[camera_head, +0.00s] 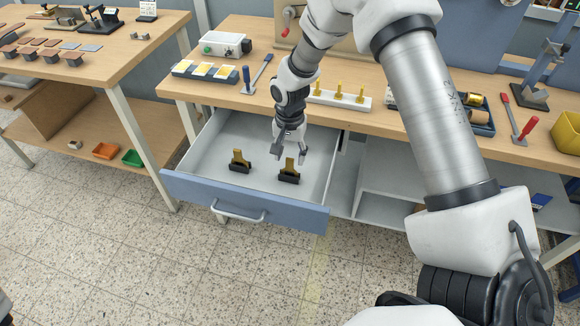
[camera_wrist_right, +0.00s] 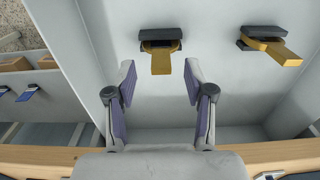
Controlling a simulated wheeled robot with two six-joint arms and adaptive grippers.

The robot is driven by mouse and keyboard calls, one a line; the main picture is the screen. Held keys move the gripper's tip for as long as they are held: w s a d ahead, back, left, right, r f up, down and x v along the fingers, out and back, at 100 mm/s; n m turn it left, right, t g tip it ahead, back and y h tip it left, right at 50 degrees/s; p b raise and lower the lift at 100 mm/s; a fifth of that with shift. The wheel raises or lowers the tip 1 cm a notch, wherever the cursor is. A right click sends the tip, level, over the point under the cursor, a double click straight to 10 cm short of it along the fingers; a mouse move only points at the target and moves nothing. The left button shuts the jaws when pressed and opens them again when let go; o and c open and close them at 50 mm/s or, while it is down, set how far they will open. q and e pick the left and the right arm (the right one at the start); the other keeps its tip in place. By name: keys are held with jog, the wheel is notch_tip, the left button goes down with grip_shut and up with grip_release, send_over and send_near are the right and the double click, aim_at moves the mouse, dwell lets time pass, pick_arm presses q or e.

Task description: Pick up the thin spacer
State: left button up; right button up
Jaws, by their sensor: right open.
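Two brass-coloured spacers stand in black holders inside the open drawer. In the head view the left spacer (camera_head: 238,156) is apart from my gripper, and the right spacer (camera_head: 289,165) is just below it. I cannot tell which one is thinner. My right gripper (camera_head: 291,154) is open and empty, pointing down into the drawer. In the right wrist view its open fingers (camera_wrist_right: 159,72) lie either side of the nearer spacer (camera_wrist_right: 160,63), seemingly still above it. The other spacer (camera_wrist_right: 272,49) sits to the right there. My left gripper is not in view.
The drawer (camera_head: 245,200) has a blue front and pale walls around the holders. On the bench above stand a white holder with brass pins (camera_head: 340,100), a tray of yellow pads (camera_head: 205,72) and a white box (camera_head: 225,44). The drawer floor around the holders is clear.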

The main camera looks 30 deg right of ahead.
aim_at(289, 159)
notch_tip(289, 159, down, 3)
jog(key=shift+w+r, duration=0.1)
jog(key=shift+w+f, duration=0.15)
jog(key=shift+f, duration=0.05)
jog(key=shift+r, duration=0.15)
grip_shut()
